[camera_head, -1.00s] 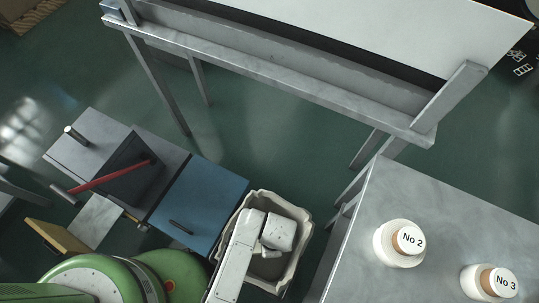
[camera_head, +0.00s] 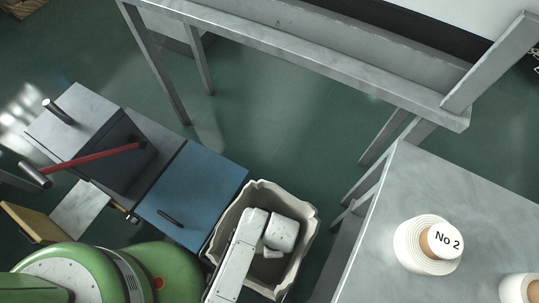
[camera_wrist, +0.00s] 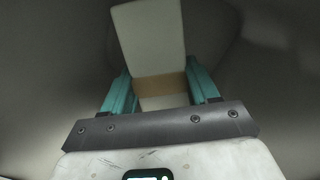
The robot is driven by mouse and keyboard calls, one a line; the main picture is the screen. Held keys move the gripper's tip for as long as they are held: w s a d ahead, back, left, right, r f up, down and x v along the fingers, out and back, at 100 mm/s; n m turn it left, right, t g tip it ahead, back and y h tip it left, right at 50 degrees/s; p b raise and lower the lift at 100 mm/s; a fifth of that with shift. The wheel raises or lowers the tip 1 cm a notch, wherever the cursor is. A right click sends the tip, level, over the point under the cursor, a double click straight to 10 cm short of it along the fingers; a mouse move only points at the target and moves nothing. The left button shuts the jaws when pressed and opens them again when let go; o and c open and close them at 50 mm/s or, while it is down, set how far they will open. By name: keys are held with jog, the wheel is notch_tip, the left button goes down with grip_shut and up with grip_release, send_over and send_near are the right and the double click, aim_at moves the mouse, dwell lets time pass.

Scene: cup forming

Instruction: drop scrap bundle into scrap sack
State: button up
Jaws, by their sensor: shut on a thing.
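The scrap bundle (camera_wrist: 150,40) is a pale stack with a brown band around it, seen in the wrist view. My gripper (camera_wrist: 158,84) has teal fingers on both sides of the band and is shut on the bundle. Smooth grey surfaces surround it there, which look like the inside of the sack. The scrap sack (camera_head: 311,222) is an open, pale container with a wavy rim at the bottom middle of the head view. My white arm reaches over its opening and hides part of the inside. The bundle and fingers are hidden in the head view.
A bench with a blue panel (camera_head: 190,195) and a red-handled tool (camera_head: 95,158) stands left of the sack. A grey table (camera_head: 470,215) with a cup stack marked No 2 (camera_head: 424,248) stands right. A large grey-framed table (camera_head: 300,70) is behind. Green floor lies between.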

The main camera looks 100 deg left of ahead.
notch_tip(320, 180, down, 6)
jog(key=b, duration=0.5)
jog(key=shift+r+b, duration=0.2)
jog(key=shift+b, duration=0.1)
jog(key=o, duration=1.3)
jog(key=shift+o, duration=0.2)
jog(key=r+p, duration=0.1)
jog(key=r, duration=0.2)
jog(key=w+r+p, duration=0.1)
jog(key=r+p, duration=0.1)
jog(key=r, duration=0.2)
jog(key=r+p, duration=0.2)
jog(key=r, duration=0.1)
jog(key=shift+w+a+r, duration=0.2)
jog(key=shift+w+r, duration=0.1)
jog(key=shift+r, duration=0.05)
notch_tip(320, 180, up, 9)
jog(key=p, duration=0.9)
jog(key=shift+r, duration=0.2)
